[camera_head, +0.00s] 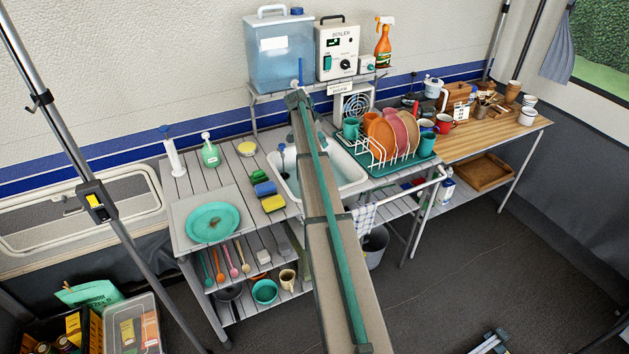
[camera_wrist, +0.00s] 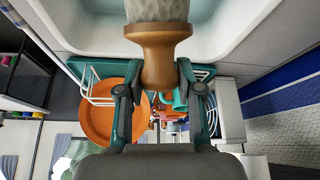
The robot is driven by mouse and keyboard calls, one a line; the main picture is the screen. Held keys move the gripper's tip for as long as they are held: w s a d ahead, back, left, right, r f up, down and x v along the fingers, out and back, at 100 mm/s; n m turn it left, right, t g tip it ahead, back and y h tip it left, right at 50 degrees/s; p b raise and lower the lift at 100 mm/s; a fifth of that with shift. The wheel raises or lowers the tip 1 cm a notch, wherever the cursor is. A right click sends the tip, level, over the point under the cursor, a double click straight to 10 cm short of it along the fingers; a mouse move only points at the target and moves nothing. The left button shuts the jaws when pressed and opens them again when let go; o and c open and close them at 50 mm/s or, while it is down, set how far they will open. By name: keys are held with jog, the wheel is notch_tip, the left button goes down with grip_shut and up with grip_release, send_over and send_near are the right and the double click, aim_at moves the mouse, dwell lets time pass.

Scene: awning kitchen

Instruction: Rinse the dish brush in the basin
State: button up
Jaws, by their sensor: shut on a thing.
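The dish brush has a round wooden knob (camera_wrist: 157,52) and a pale, bushy head (camera_wrist: 157,10), at the top middle of the wrist view. My gripper (camera_wrist: 160,85) is shut on the wooden knob, one finger on each side. The white basin (camera_head: 350,170) is set in the grey slatted counter, partly hidden behind my arm in the head view. In the wrist view the basin (camera_wrist: 75,25) spans the top, behind the brush head. I cannot tell whether the head touches it. The gripper and brush are hidden by my arm in the head view.
Right of the basin stands a teal dish rack (camera_head: 405,160) with plates and mugs. Sponges (camera_head: 268,196) and a teal plate (camera_head: 212,223) lie to the left. A water tank (camera_head: 279,52) and a boiler (camera_head: 338,50) stand on a shelf behind.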

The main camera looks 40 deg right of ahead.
jog(key=shift+r+p, duration=0.4)
jog(key=shift+r, duration=1.6)
